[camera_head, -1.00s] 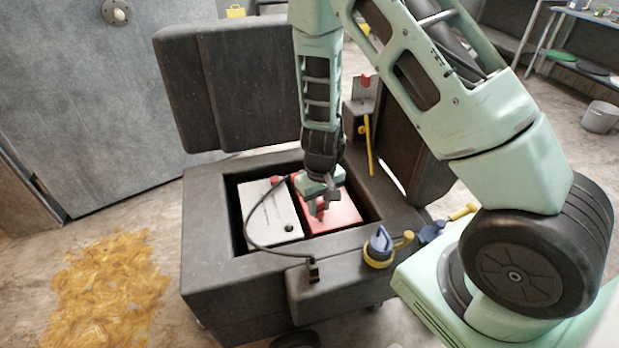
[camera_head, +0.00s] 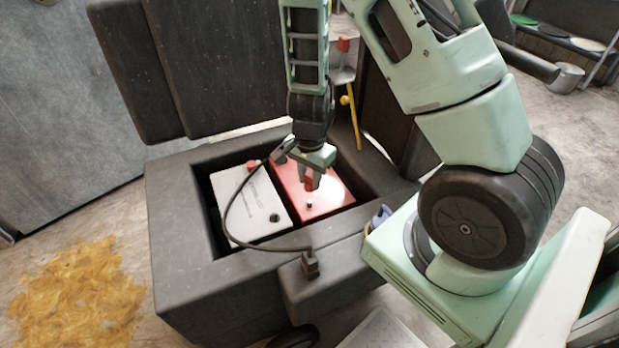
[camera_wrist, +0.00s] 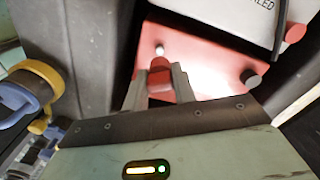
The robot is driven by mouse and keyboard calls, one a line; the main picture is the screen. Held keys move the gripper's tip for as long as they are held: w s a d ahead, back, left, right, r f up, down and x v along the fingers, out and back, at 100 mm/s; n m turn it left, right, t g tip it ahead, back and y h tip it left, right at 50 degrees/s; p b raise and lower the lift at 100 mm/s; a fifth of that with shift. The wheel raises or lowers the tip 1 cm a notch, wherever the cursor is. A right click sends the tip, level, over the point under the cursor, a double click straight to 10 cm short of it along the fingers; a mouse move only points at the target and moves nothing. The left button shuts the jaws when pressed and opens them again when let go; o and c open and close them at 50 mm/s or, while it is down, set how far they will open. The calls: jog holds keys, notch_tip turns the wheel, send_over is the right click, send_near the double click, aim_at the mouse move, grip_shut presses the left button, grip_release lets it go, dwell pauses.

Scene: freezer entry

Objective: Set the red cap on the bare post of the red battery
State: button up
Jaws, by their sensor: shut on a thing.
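The red battery (camera_head: 332,198) sits on the right side in the dark case, beside a white battery (camera_head: 247,206). Its bare post (camera_head: 308,204) is a small light stub near the front edge; the post (camera_wrist: 159,50) also shows in the wrist view. A black terminal cap (camera_wrist: 250,78) stands at the battery's other end. My gripper (camera_head: 311,183) points down over the red battery, shut on the red cap (camera_wrist: 160,76). In the wrist view the cap lies just below the post in the picture. The gap between them is hard to judge.
The dark case's rim (camera_head: 185,225) surrounds both batteries. A black cable (camera_head: 228,205) arcs over the white battery, which has its own red cap (camera_head: 253,165). A raised lid (camera_head: 215,65) stands behind. A yellow-and-blue object (camera_wrist: 35,90) shows left in the wrist view.

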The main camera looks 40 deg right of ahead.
jog(key=b, duration=0.3)
send_over(309, 202)
jog(key=shift+f, duration=2)
jog(key=shift+f+b, duration=1)
jog(key=shift+f, duration=0.4)
dwell(0.4)
jog(key=o, duration=1)
jog(key=shift+r, duration=0.1)
notch_tip(309, 202, up, 17)
jog(key=p, duration=0.7)
jog(key=shift+r, duration=0.15)
